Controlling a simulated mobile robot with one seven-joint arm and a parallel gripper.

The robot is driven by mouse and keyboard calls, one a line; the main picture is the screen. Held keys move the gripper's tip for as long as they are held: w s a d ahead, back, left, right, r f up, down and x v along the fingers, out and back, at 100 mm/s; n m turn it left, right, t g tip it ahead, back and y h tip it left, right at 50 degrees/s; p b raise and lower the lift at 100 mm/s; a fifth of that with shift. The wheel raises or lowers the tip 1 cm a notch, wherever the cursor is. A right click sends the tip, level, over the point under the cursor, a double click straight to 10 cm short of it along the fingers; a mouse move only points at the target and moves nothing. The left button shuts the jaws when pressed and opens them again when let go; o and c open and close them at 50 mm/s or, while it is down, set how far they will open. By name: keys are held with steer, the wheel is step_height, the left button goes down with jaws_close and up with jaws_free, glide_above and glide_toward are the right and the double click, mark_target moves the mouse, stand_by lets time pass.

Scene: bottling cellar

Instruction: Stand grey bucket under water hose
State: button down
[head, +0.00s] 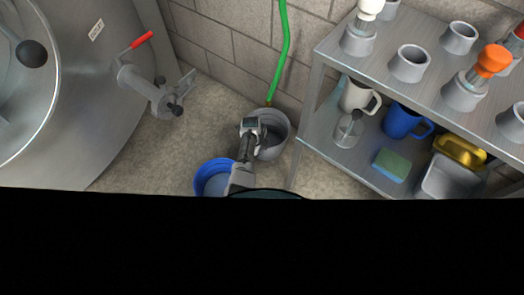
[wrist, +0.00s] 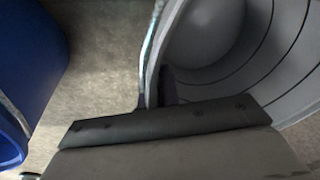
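The grey bucket (head: 281,122) stands upright on the floor near the block wall in the head view. Its rim and ribbed inner wall (wrist: 258,60) fill the right of the wrist view. The green water hose (head: 284,45) hangs down the wall, and its lower end appears at the bucket's back rim. The height of that end above the rim is hard to judge. My gripper (head: 250,124) is at the bucket's left rim. In the wrist view its dark fingers (wrist: 156,92) sit close on both sides of the rim, shut on it. The fingertips are partly hidden.
A blue bucket (head: 213,179) stands just left of my gripper. A metal shelf (head: 335,142) with mugs, a sponge and bottle holders is close on the right. A steel tank (head: 85,120) with a red-handled valve (head: 140,41) is on the left. Floor between tank and buckets is clear.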

steer(key=shift+f, duration=0.15)
steer(key=c, duration=1.6)
jaws_free()
steer(key=shift+c, duration=0.2)
steer(key=shift+r, duration=0.2)
step_height(320, 180, up, 12)
steer(key=a+p, duration=0.1)
steer(key=p, duration=1)
steer(key=shift+s+a+p, duration=0.35)
steer(key=shift+s+p, duration=0.05)
steer(key=shift+s, duration=0.05)
